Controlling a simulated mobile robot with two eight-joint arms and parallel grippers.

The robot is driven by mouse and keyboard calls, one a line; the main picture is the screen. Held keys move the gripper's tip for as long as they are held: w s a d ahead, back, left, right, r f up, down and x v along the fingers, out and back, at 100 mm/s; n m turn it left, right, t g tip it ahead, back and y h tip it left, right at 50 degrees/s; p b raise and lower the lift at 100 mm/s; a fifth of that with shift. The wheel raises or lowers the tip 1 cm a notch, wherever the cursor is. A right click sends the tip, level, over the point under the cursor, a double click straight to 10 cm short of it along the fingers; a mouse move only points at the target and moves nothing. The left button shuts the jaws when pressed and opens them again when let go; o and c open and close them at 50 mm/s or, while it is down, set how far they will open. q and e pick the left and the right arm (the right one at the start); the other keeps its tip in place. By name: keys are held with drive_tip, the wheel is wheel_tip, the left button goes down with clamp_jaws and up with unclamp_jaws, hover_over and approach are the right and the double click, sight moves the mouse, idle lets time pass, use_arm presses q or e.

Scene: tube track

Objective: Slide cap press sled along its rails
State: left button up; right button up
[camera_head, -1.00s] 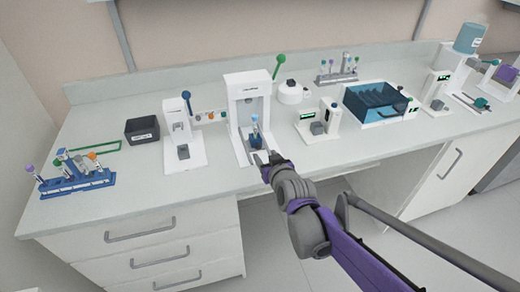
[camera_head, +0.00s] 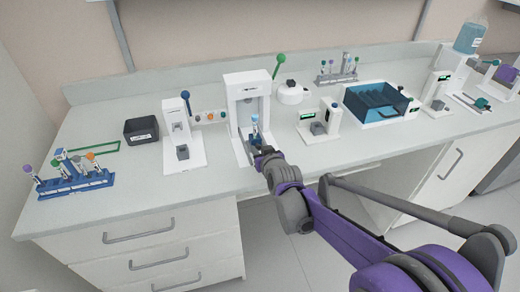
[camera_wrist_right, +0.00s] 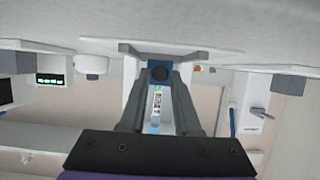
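The cap press (camera_head: 233,84) is a white upright frame on the bench, with a lever ending in a round knob. Its sled sits low at the front of the press and carries an upright tube with a light blue cap (camera_head: 254,122). My right gripper (camera_head: 262,151) is at the front end of the sled. In the right wrist view its two dark fingers close in on a dark round knob (camera_wrist_right: 159,73) on the blue front of the sled, and the tube (camera_wrist_right: 156,103) shows between them. The fingers hide part of the sled and its rails. My left gripper is not in view.
A smaller white lever device (camera_head: 178,121) and a black bin (camera_head: 141,131) stand left of the press. A blue tube rack (camera_head: 75,184) is at far left. Bench front is clear.

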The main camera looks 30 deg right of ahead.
clamp_jaws()
idle(1.1)
